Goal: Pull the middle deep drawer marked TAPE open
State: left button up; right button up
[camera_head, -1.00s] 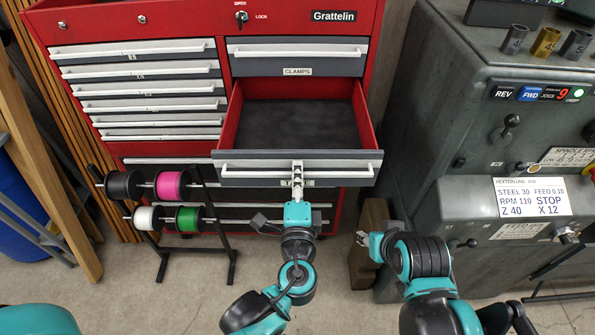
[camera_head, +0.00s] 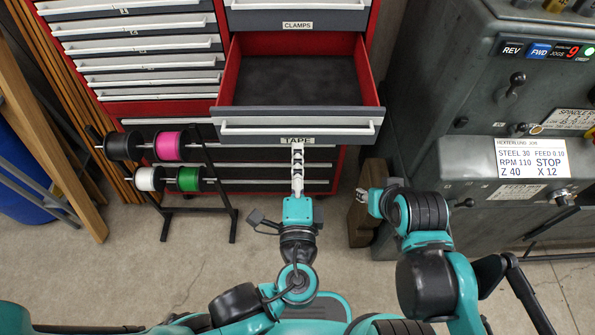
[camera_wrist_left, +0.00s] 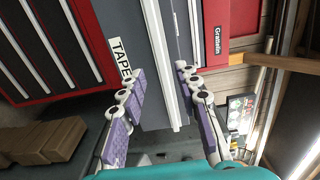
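The TAPE drawer (camera_head: 258,138) is pulled well out of the red cabinet, and its dark interior looks empty. Its white bar handle (camera_head: 330,130) runs across the front, above the TAPE label, which also shows in the left wrist view (camera_wrist_left: 120,58). My left gripper (camera_head: 297,148) is just in front of the drawer's face, below the handle in the head view. In the left wrist view its purple-padded fingers (camera_wrist_left: 160,78) are spread, with the handle between and beyond their tips; they hold nothing. My right gripper (camera_head: 362,195) is low at the right, away from the drawer; its opening is unclear.
The CLAMPS drawer (camera_head: 297,15) above is shut. A rack with coloured spools (camera_head: 170,147) stands left of my left arm. A grey machine (camera_head: 440,120) stands close on the right, with a wooden block (camera_head: 368,225) beside it. Bare floor lies in front.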

pick_arm(q)
jog(key=shift+s, duration=1.75)
jog(key=w+a+f+n+g+y, duration=0.4)
jog(key=a+f+n+g, duration=0.3)
jog(key=a, duration=0.4)
jog(key=s+a+f+n+g+h, duration=0.2)
jog(key=a+n, duration=0.4)
jog(key=n, duration=0.5)
jog(key=shift+s+a+g+h, duration=0.4)
jog(key=shift+s+g+h, duration=0.15)
jog(key=shift+g+h, duration=0.4)
